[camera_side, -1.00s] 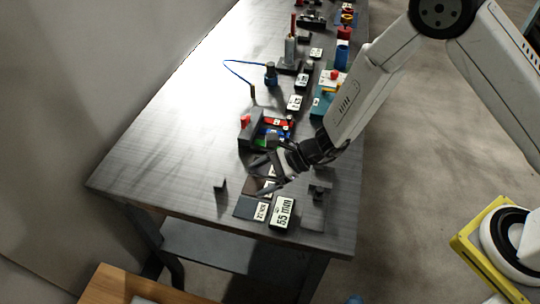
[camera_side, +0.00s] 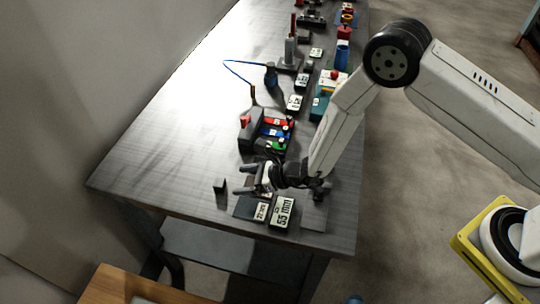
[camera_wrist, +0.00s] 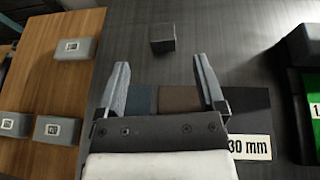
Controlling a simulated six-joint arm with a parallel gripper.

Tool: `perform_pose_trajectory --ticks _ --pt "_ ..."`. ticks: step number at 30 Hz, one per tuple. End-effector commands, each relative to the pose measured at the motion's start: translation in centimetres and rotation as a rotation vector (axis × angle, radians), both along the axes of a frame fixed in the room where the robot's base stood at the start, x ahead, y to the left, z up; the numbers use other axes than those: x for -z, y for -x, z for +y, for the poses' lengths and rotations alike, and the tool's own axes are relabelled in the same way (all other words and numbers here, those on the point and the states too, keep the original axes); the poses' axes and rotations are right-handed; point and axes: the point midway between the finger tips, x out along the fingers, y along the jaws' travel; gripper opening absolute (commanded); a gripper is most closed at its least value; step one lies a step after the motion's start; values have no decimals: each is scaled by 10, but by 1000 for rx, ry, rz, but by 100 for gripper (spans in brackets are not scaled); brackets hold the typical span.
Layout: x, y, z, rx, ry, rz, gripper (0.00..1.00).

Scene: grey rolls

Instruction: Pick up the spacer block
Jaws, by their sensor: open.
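A small dark grey cube, which looks like the spacer block (camera_side: 219,186), stands alone on the table near its front left part. In the wrist view the block (camera_wrist: 162,38) lies beyond the fingertips, roughly centred between them. My gripper (camera_side: 242,180) is open and low over the table, just right of the block, with its fingers pointing towards it. In the wrist view my gripper (camera_wrist: 160,68) has its fingers wide apart with nothing between them; a gap separates them from the block.
Flat dark plates with a 30 mm label (camera_wrist: 249,147) lie under my gripper. A 55 mm label block (camera_side: 282,212) is close to the front edge. Red, blue and green blocks (camera_side: 276,133) stand behind. A wooden surface (camera_wrist: 40,90) holds grey blocks. The table left of the cube is clear.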

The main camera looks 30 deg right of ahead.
Motion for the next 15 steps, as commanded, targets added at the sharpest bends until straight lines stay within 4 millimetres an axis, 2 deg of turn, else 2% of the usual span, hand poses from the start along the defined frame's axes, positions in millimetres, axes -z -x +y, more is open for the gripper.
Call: perform_pose_trajectory --ticks 6,15 --pt "6 -8 11 -1 1 0 88" --pt "7 -10 13 -1 1 1 88"
